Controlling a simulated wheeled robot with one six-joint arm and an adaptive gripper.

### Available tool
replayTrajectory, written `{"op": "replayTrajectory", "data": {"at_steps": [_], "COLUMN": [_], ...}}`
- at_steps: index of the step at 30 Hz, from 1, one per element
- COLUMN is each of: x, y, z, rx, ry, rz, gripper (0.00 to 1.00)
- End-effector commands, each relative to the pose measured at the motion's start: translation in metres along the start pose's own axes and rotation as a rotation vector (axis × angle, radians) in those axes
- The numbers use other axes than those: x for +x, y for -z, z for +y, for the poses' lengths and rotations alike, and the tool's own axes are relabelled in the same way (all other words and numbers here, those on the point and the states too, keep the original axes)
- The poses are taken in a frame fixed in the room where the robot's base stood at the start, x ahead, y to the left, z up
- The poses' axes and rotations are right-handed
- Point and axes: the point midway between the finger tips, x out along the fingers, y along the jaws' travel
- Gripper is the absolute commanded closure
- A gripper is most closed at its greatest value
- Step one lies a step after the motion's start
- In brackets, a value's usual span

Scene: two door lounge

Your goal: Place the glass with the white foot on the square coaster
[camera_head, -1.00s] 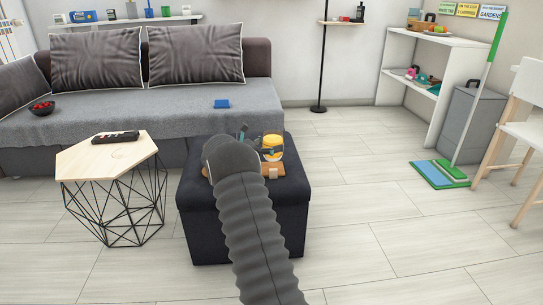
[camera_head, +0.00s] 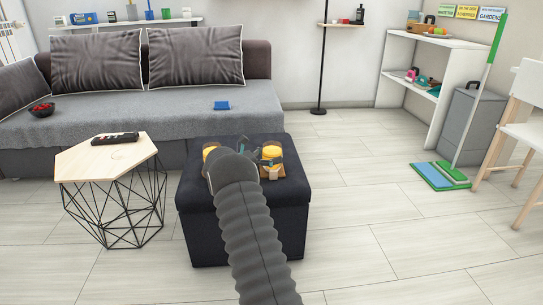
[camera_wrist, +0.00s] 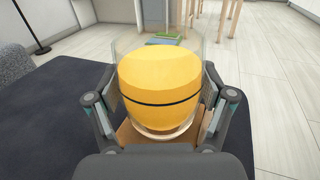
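A clear glass with yellow contents and a thin dark band (camera_wrist: 160,85) stands between the fingers of my gripper (camera_wrist: 160,100) in the wrist view. Its foot looks pale, and tan wood shows beneath and beside it. In the head view, this glass (camera_head: 272,152) is at the right of the dark ottoman top, with my gripper's fingers around it. The pads are very close to its sides; I cannot tell whether they press on it. A second yellow glass (camera_head: 210,153) is at the left, partly hidden by my arm; its foot is hidden.
The dark ottoman (camera_head: 245,225) carries the glasses. A hexagonal wooden side table (camera_head: 75,165) with a remote (camera_head: 115,137) stands left. The grey sofa (camera_head: 150,115) is behind.

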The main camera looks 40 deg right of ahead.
Motion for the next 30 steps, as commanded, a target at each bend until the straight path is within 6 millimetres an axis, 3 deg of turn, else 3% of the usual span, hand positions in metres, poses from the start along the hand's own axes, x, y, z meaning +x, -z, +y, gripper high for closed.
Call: {"op": "replayTrajectory", "data": {"at_steps": [14, 20, 30], "x": [-0.002, -0.03, -0.095], "y": [-0.004, -0.004, -0.004], "z": [0.0, 0.001, 0.0], "rx": [0.001, 0.001, 0.0], "ry": [-0.001, -0.003, -0.002], "rz": [0.0, 0.001, 0.0], "gripper": [0.0, 0.0, 0.0]}}
